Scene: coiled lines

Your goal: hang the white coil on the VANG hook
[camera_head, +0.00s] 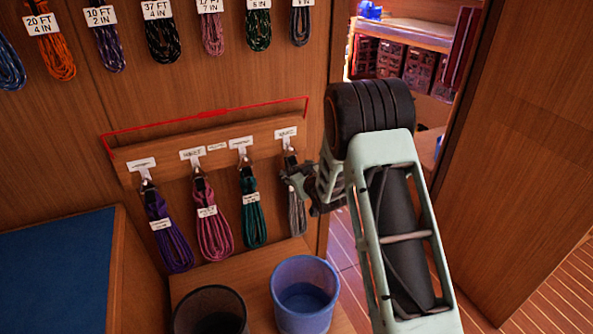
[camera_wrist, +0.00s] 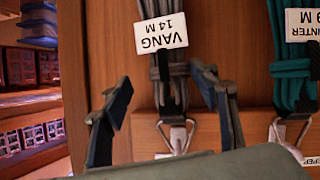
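The white coil (camera_head: 297,212), pale grey here, hangs at the rightmost hook of the red-outlined board. In the wrist view, which is upside down, the coil (camera_wrist: 158,68) carries a "VANG 14 M" tag (camera_wrist: 161,33). Its black strap meets the metal VANG hook (camera_wrist: 178,136); the exact seating is partly unclear. My gripper (camera_head: 291,176) is at the top of this coil. In the wrist view its two fingers (camera_wrist: 163,92) stand apart, one on each side of the coil and strap, with visible gaps. The hook's own label (camera_head: 286,133) is unreadable in the head view.
A teal coil (camera_head: 253,212), a pink coil (camera_head: 213,228) and a purple coil (camera_head: 168,232) hang to the left. A blue bucket (camera_head: 303,314) and a dark bucket (camera_head: 211,318) stand below. A doorway with shelves opens at the right.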

